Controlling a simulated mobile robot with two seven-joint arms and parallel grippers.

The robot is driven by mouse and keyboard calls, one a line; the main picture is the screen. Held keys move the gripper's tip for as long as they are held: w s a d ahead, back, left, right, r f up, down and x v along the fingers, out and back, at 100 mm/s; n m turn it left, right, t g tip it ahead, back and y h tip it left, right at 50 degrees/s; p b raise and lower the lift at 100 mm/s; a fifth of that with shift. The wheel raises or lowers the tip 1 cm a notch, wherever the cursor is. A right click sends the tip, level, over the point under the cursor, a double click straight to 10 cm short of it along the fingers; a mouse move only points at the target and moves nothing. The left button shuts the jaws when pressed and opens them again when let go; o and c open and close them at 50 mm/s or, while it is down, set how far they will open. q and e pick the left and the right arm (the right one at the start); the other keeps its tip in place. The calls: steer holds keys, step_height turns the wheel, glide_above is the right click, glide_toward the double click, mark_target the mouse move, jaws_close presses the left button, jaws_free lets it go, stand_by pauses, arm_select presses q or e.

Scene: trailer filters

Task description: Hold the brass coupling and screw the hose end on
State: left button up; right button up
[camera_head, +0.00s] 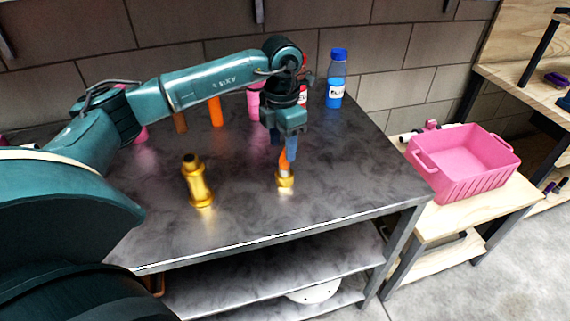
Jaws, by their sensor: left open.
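The brass coupling (198,182) stands upright on the dark metal table, left of the middle and near the front. The hose end is a short orange piece with a brass fitting (285,181) at its bottom, on the table to the right of the coupling. My left gripper (284,150) is open and points down over the hose end, with its blue fingertips by the orange part. One finger partly covers the orange part, and I cannot tell whether they touch. My right gripper is not in view.
A pink bin (462,163) stands on a wooden bench at the right. The table's right front is clear.

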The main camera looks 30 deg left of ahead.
mark_target(285, 165)
arm_select(q)
steer(key=shift+w+d+f+p, duration=0.1)
steer(key=shift+d+f+p, duration=0.05)
steer(key=shift+f, duration=1.15)
steer(key=shift+w+d+f+p, duration=0.1)
steer(key=shift+f+p, duration=0.05)
steer(key=shift+f, duration=1.15)
jaws_close()
